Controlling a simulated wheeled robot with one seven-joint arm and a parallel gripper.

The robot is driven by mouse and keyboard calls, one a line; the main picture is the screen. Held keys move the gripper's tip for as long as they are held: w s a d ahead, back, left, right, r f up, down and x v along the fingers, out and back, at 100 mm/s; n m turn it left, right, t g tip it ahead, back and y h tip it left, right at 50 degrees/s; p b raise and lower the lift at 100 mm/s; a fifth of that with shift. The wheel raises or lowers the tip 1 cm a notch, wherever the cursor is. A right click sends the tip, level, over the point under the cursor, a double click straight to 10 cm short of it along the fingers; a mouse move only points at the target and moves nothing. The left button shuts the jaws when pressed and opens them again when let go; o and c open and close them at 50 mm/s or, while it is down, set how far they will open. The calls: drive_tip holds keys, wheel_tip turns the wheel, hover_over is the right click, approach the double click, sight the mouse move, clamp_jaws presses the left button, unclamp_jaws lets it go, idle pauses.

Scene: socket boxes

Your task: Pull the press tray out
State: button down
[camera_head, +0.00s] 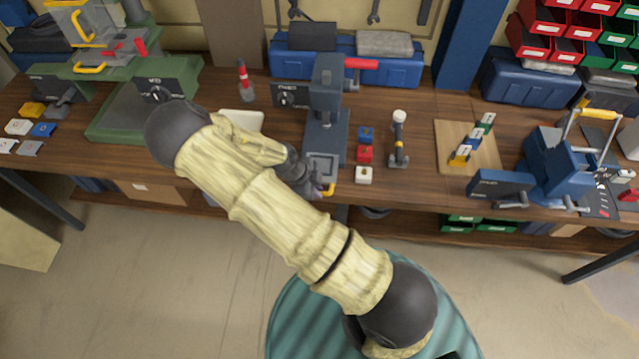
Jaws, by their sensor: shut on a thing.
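The press (327,95) is a dark grey-blue column with a red lever (346,64), standing in the middle of the workbench. Its press tray (322,167) is a grey square plate at the foot of the press, near the bench's front edge. A yellow handle (328,190) shows at the tray's front. My gripper (317,190) is at that handle, shut on it; the fingertips are small and partly hidden by my wrist. My arm covers the bench to the left of the tray.
Blue, red and white blocks (365,154) stand just right of the press. An upright tool with a white top (399,138) is beyond them. A white tray (241,121) lies left, partly behind my arm.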

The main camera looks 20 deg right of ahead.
drive_tip(key=c, duration=1.5)
unclamp_jaws()
drive_tip(key=shift+w, duration=0.1)
drive_tip(key=b+v, duration=0.1)
drive_tip(key=v, duration=1.6)
drive_tip(key=shift+r, duration=0.2)
